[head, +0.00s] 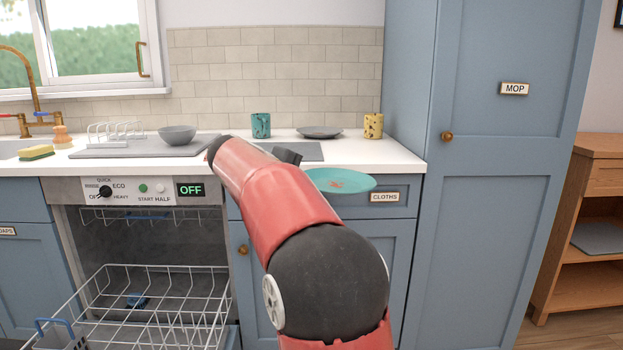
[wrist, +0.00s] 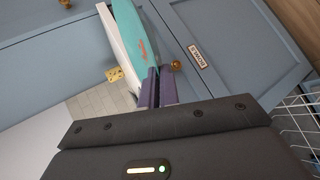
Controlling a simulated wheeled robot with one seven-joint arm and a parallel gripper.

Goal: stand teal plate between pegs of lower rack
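The teal plate (head: 340,181) has a reddish-brown mark on its face and is held in the air in front of the counter's edge. In the wrist view the plate (wrist: 133,35) rises from between the purple fingers of my gripper (wrist: 157,86), which appear closed on its edge. In the head view my red arm hides the fingers. The lower rack (head: 150,305) is a white wire rack pulled out of the open dishwasher, to the left of my arm. Its wires also show at the right edge of the wrist view (wrist: 301,118). Individual pegs are hard to make out.
The counter (head: 395,160) carries a grey bowl (head: 177,135), a teal mug (head: 261,125), a grey plate (head: 320,132), a yellow mug (head: 373,126) and a toast-rack-like wire holder (head: 116,132). A tall blue cupboard (head: 490,200) stands right. A blue-handled basket (head: 60,335) sits at the rack's front left.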

